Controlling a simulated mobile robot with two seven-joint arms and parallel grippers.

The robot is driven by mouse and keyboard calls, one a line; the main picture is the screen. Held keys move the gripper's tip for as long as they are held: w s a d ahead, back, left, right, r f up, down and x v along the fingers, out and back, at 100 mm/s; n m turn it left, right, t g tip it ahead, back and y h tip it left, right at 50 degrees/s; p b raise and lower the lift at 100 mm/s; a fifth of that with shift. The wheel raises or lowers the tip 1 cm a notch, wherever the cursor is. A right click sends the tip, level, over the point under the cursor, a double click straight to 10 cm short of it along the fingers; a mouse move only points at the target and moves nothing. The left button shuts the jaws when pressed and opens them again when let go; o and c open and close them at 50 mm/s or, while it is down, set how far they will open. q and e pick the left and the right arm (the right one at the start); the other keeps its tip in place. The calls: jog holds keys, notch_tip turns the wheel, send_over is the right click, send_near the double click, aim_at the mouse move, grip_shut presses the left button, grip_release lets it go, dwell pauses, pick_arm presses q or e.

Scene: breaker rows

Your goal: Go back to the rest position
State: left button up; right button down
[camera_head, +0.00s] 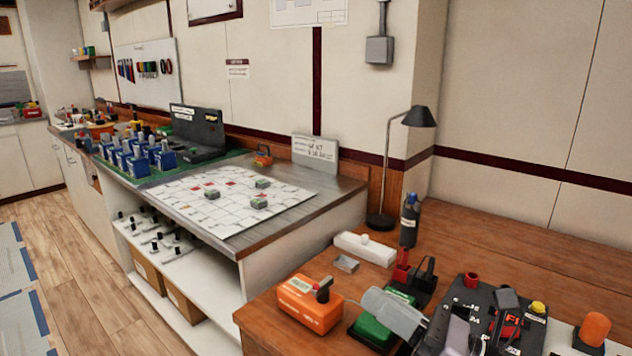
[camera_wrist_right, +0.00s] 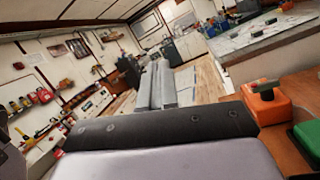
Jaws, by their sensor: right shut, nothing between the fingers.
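My right gripper (camera_head: 375,299) shows at the lower middle of the head view, above the wooden bench (camera_head: 490,255). Its grey fingers are shut and empty and point left, in front of part of a green box (camera_head: 366,333). An orange box (camera_head: 309,305) with a dark handle stands just left of the fingers. In the right wrist view the shut fingers (camera_wrist_right: 162,68) point out over the floor, with the orange box (camera_wrist_right: 268,105) and the green box (camera_wrist_right: 308,135) at the right. My left gripper is not in view.
A black panel with red parts (camera_head: 505,325), a dark bottle (camera_head: 409,220), a white block (camera_head: 365,248) and a black lamp (camera_head: 415,117) are on the bench. The floor (camera_head: 85,245) at left is clear.

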jog(key=d+f+m+t+h, duration=0.2)
jog(key=d+f+m+h, duration=0.55)
jog(key=m, duration=0.75)
jog(key=d+f+m+t+h, duration=0.2)
jog(key=d+f+m+h, duration=0.25)
jog(key=m+h, duration=0.75)
jog(key=s+d+f+m+g, duration=0.1)
jog(key=s+f+m+g, duration=0.1)
jog(key=s+m, duration=0.1)
jog(key=s+d+f+m+g, duration=0.1)
jog(key=s+f+m+g, duration=0.1)
jog(key=s+f+m, duration=0.1)
jog(key=s+d+f+m+g+y, duration=0.1)
jog(key=s+f+m, duration=0.2)
jog(key=shift+d+f+g, duration=0.2)
jog(key=shift+f+g, duration=0.05)
jog(key=shift+g, duration=0.15)
jog(key=s+f+m+g+y, duration=0.1)
jog(key=s+f+m+g, duration=0.45)
jog(key=s, duration=0.65)
jog(key=w+a+f+t+y+p, duration=0.2)
jog(key=w+a+f+t, duration=0.2)
jog(key=w+f+t, duration=0.1)
jog(key=shift+w+f+n+t, duration=0.35)
jog(key=shift+w+f+t, duration=0.1)
jog(key=shift+f, duration=0.85)
